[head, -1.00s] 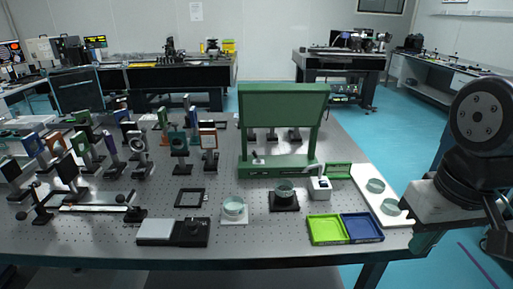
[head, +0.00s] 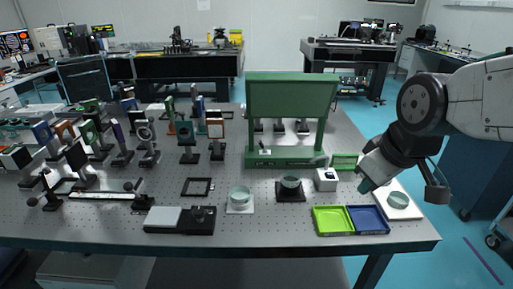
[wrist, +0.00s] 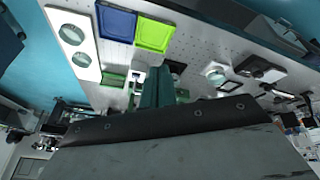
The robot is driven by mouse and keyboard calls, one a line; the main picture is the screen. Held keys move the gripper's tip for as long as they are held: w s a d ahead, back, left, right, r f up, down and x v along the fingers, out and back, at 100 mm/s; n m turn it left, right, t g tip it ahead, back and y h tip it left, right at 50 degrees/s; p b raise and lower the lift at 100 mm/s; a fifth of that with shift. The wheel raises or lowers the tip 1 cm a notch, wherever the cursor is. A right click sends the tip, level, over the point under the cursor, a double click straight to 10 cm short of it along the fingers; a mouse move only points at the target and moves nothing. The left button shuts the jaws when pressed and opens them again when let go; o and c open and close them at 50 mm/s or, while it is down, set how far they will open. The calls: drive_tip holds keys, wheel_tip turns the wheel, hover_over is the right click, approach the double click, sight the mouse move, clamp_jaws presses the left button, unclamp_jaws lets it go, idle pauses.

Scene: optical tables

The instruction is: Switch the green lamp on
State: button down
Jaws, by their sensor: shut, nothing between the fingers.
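The green lamp (head: 291,97) stands upright at the back of the optical table. It has a wide green panel on two posts over a green base (head: 285,160). A small dark-and-light part, possibly its switch (head: 264,150), sits at the left of the base. I cannot tell whether the lamp is lit. My gripper (head: 366,184) points down over the table's right side, right of the lamp base and apart from it. Its teal fingers also show in the wrist view (wrist: 156,88), closed together with nothing between them.
A white box (head: 326,180) and a small green frame (head: 345,162) stand between lamp and gripper. Lime (head: 333,220) and blue (head: 368,220) trays lie in front. A white plate with glass dishes (head: 399,207) lies right.

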drive_tip(key=w+a+f+n+t, duration=0.3)
drive_tip(key=w+a+n, duration=0.2)
drive_tip(key=w, duration=0.6)
drive_tip(key=n+t+y, duration=0.3)
drive_tip(key=n+t, duration=0.4)
drive_tip(key=n, duration=0.8)
approach(247, 158)
drive_tip(key=shift+w+d+r, duration=0.1)
drive_tip(key=shift+d+r, duration=0.15)
drive_tip(key=shift+r, duration=0.25)
drive_tip(key=shift+d+r, duration=0.2)
drive_tip(key=shift+r, duration=0.25)
drive_tip(key=shift+a+f+n+t, duration=0.4)
drive_tip(key=shift+a+n+t, duration=0.1)
drive_tip(key=shift+t, duration=0.1)
drive_tip(key=shift+w, duration=0.1)
drive_tip(key=x, duration=0.9)
drive_tip(key=shift+w+a, duration=0.15)
drive_tip(key=shift+w, duration=0.1)
drive_tip(key=d, duration=0.1)
drive_tip(key=r, duration=0.1)
drive_tip(key=d, duration=0.1)
drive_tip(key=shift+w+d+r, duration=0.2)
drive_tip(key=shift+d+r, duration=0.05)
drive_tip(key=shift+d, duration=0.1)
drive_tip(key=shift+d+r, duration=0.2)
drive_tip(key=shift+d, duration=0.15)
